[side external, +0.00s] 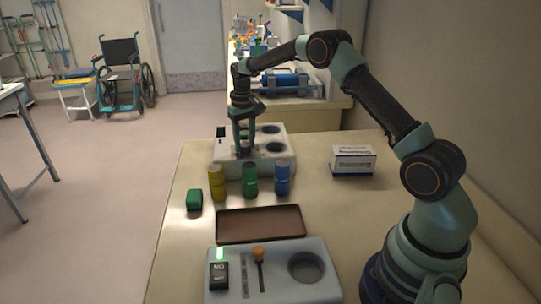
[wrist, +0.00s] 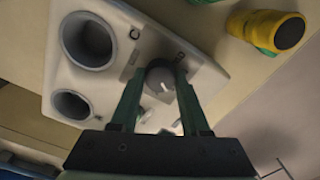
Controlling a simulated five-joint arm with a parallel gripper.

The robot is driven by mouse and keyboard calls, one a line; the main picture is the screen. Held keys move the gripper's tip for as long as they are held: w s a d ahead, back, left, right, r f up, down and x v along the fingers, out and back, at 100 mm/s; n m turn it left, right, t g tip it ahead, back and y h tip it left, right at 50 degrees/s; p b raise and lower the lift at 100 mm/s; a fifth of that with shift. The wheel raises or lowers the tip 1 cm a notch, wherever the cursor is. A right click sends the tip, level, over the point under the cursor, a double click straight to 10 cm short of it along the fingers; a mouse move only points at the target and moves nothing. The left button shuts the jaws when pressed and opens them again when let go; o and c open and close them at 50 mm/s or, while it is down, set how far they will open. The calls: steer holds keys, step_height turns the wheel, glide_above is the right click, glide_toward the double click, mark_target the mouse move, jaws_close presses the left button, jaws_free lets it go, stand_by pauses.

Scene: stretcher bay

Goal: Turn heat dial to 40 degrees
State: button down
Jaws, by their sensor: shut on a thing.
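A white panel (side external: 283,134) with two round wells stands at the far end of the table. It also shows in the wrist view (wrist: 118,20). The heat dial, a grey round knob (wrist: 160,78), sits on this panel between my fingertips. My gripper (wrist: 160,72) points down at the panel and is shut on the dial, one finger on each side. In the side view my gripper (side external: 243,150) hides the dial. The dial's pointer and degree marks are too small or hidden to read.
Yellow (side external: 217,183), green (side external: 250,179) and blue (side external: 282,178) cylinders stand in front of the panel. The table's right middle is clear.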

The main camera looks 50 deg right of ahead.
steer(key=n, duration=0.4)
steer(key=shift+s+d+n, duration=0.1)
steer(key=shift+d+n, duration=0.1)
steer(key=shift+n, duration=0.1)
steer(key=n, duration=1)
steer(key=shift+g, duration=0.3)
steer(key=n, duration=0.4)
steer(key=shift+n, duration=0.3)
steer(key=shift+a, duration=0.1)
steer(key=shift+c, duration=1.9)
jaws_free()
